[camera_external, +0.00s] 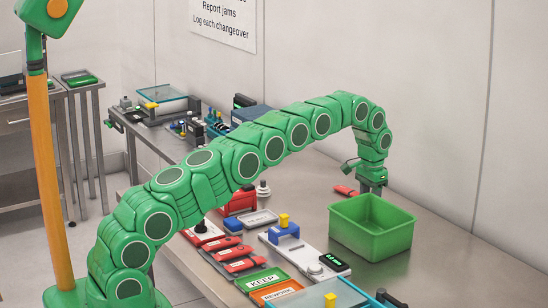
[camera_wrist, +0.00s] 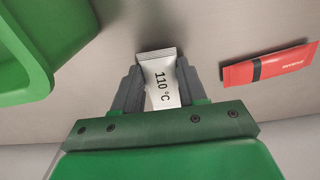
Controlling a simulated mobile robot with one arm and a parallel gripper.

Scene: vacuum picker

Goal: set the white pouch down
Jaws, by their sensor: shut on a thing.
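The white pouch (camera_wrist: 161,80), printed "110 °C", shows in the wrist view between the two dark fingers of my gripper (camera_wrist: 158,72). The fingers are shut on its sides, and its flat sealed end points away from my palm. In the external view my gripper (camera_external: 372,188) points down just behind the green bin (camera_external: 371,245), near the table top. The pouch cannot be made out there. Whether the pouch touches the table is not clear.
A red pouch with a black band (camera_wrist: 268,66) lies to the right in the wrist view. The green bin's wall (camera_wrist: 25,60) is close on the left. Bare metal table (camera_external: 455,262) lies right of the bin. Tools, red clamps and signs crowd the table's left part.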

